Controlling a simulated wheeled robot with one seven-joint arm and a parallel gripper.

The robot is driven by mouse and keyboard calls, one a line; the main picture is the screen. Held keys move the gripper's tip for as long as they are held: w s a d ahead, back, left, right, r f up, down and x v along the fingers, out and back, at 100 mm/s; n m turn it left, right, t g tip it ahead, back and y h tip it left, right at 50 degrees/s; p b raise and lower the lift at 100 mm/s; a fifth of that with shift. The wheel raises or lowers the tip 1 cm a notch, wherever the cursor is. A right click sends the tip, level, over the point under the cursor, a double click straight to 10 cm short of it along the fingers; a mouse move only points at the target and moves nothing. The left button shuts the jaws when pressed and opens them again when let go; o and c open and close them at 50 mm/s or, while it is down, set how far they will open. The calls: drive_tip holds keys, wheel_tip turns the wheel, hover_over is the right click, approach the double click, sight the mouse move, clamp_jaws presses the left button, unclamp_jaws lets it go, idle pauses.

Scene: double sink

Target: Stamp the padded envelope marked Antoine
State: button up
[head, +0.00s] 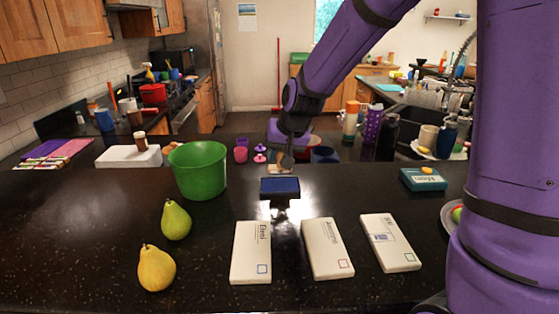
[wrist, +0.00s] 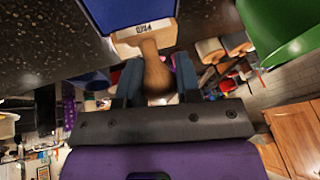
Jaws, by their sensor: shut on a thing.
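My gripper (head: 281,156) is shut on the wooden handle of a stamp (wrist: 155,70), whose pale block carries a printed label. In the wrist view the block lies against the edge of the blue ink pad (wrist: 125,8); I cannot tell if they touch. In the head view the ink pad (head: 280,187) sits on the dark counter just in front of my gripper. Three white padded envelopes lie nearer: the left one (head: 250,255) seems to read Eleni, the middle one (head: 327,250) has a longer name too blurred to read surely, and the right one (head: 390,243) has small bluish markings.
A green bucket (head: 198,172) stands left of the pad, with two pears (head: 176,220) (head: 156,268) in front. A teal box (head: 423,180) with a yellow item on top lies at the right. Cups and bottles stand behind. The counter between pad and envelopes is clear.

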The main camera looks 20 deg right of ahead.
drive_tip(key=shift+r, duration=1.55)
drive_tip(key=shift+s, duration=0.1)
